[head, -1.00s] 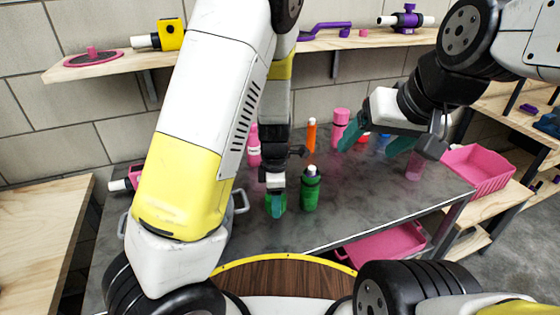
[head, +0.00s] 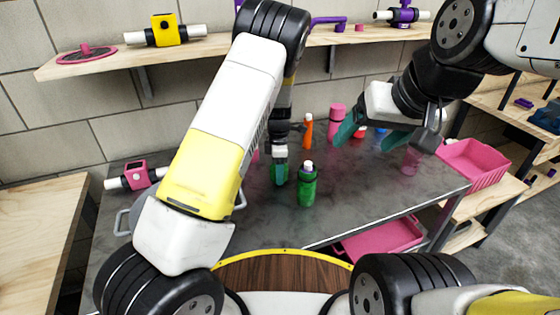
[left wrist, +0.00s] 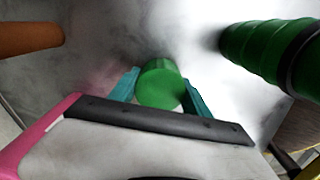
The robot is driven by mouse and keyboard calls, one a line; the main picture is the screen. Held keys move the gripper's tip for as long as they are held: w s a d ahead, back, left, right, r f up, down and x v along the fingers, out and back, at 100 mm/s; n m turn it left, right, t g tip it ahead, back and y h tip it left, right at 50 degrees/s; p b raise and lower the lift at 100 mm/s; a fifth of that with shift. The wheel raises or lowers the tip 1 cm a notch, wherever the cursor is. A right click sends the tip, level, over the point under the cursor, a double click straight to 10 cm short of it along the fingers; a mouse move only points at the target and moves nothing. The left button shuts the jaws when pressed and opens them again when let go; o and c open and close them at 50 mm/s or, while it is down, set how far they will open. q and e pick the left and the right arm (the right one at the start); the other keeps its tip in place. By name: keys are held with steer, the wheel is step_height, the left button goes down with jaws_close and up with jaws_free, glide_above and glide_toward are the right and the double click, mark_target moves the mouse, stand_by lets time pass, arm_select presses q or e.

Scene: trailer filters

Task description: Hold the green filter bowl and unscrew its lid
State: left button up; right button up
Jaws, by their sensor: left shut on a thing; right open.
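A round green piece (left wrist: 160,85), which looks like the green filter bowl, sits between the teal fingers of my left gripper (head: 279,174). The left gripper is shut on it over the grey table. In the head view the fingers largely cover it, and I cannot tell lid from bowl or whether it touches the table. My right gripper (head: 372,134) is open and empty above the back right of the table, well apart from the green piece.
A green bottle (head: 307,188) stands close right of my left gripper and also shows in the left wrist view (left wrist: 268,48). An orange bottle (head: 307,131) and pink bottle (head: 336,122) stand behind. A pink pipe fitting (head: 137,175) lies left. The table's front right is clear.

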arm_select(q)
steer(key=shift+f, duration=0.7)
steer(key=shift+f, duration=0.1)
steer(key=o, duration=1.5)
steer(key=shift+o, duration=0.2)
